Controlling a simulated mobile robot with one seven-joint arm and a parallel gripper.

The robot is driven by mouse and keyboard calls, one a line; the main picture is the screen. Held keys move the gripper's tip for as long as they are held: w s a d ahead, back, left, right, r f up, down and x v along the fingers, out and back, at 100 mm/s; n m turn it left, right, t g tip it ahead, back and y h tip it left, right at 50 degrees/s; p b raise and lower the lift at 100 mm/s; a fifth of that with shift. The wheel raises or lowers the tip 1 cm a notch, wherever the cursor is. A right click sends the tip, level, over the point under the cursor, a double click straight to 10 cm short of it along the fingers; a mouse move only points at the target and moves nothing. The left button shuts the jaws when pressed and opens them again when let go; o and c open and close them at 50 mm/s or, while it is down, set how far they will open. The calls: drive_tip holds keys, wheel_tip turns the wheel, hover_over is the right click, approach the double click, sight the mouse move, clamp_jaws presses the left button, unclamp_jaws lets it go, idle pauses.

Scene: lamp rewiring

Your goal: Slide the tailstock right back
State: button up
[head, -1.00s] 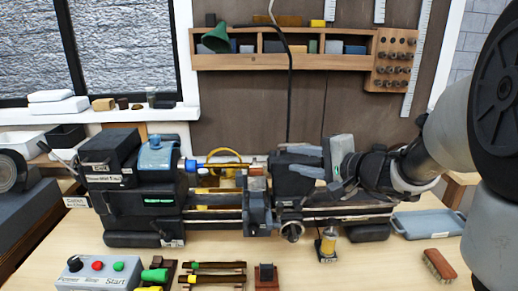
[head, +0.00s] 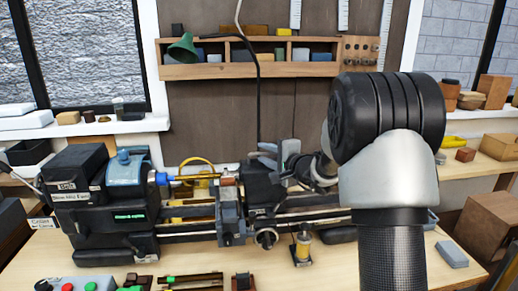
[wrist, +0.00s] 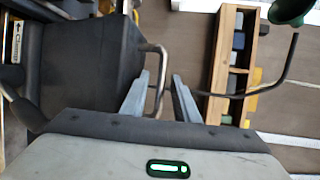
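The tailstock (head: 263,184) is a dark block on the lathe bed, right of the carriage (head: 230,205) in the head view. A round handwheel (head: 266,238) shows low at its front. My gripper (head: 264,154) is over the tailstock's top, coming in from the right. In the wrist view its two grey fingers (wrist: 160,92) stand apart. A bent metal bar (wrist: 151,47) passes at the gap between them; I cannot tell whether they touch it. A large dark block (wrist: 88,65) lies close left of the fingers. My arm hides the right part of the lathe.
The headstock (head: 105,205) is at the left end of the bed (head: 190,238). A yellow-topped post (head: 302,246) stands in front of the bed. A green lamp shade (head: 183,48) and a wooden wall rack (head: 230,71) are behind. A control box (head: 70,286) sits at front left.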

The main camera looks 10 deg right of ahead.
drive_tip(key=shift+p+x, duration=0.3)
drive_tip(key=shift+x, duration=1.7)
clamp_jaws()
